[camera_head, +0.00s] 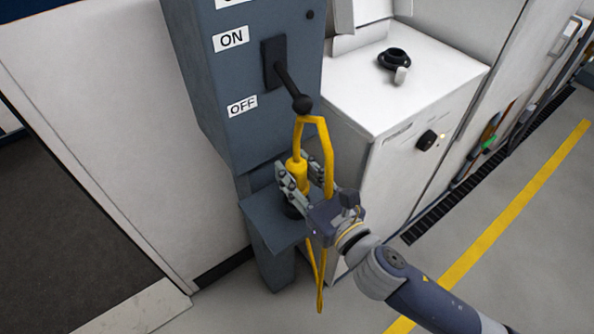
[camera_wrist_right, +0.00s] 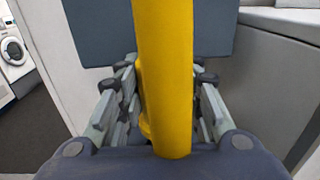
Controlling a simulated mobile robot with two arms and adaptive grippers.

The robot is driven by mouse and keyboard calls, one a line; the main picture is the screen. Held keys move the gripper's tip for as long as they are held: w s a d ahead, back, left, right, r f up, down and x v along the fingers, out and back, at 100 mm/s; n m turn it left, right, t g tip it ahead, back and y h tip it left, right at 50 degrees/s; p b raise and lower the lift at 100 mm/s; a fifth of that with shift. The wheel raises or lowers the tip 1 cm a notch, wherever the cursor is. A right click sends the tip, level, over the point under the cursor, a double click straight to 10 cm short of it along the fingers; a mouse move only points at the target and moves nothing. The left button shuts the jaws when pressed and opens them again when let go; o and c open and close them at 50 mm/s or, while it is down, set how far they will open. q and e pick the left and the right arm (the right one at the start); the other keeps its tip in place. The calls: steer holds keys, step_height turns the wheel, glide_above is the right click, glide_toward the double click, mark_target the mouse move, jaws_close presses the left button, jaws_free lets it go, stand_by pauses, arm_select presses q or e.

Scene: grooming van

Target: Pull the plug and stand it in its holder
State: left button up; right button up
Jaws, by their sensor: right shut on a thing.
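The yellow plug (camera_head: 297,174) is upright between the fingers of my right gripper (camera_head: 294,182), which is shut on it. A dark round part (camera_head: 292,209) shows just under the plug on the grey shelf; I cannot tell whether it is the holder or the plug's lower end, or whether they touch. The yellow cable (camera_head: 327,150) rises from the plug, bends over and hangs past the gripper. In the right wrist view the cable (camera_wrist_right: 165,75) crosses between the fingers (camera_wrist_right: 165,115) and hides most of the plug. My left gripper is not in view.
A grey switch box (camera_head: 250,125) with ON and OFF labels has a black lever (camera_head: 285,80) just above the cable's bend. The grey shelf (camera_head: 268,222) juts out below. A white cabinet (camera_head: 440,90) stands close on the right. Open floor (camera_head: 530,210) lies at the right.

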stand_by(0.7)
steer(key=shift+f+p, duration=0.2)
steer(key=shift+p, duration=0.15)
steer(key=shift+f, duration=0.2)
stand_by(0.6)
steer(key=shift+f+b, duration=0.45)
steer(key=shift+f, duration=0.1)
steer(key=shift+f, duration=0.5)
steer(key=shift+f+b, duration=0.65)
stand_by(0.8)
steer(key=o, duration=1.3)
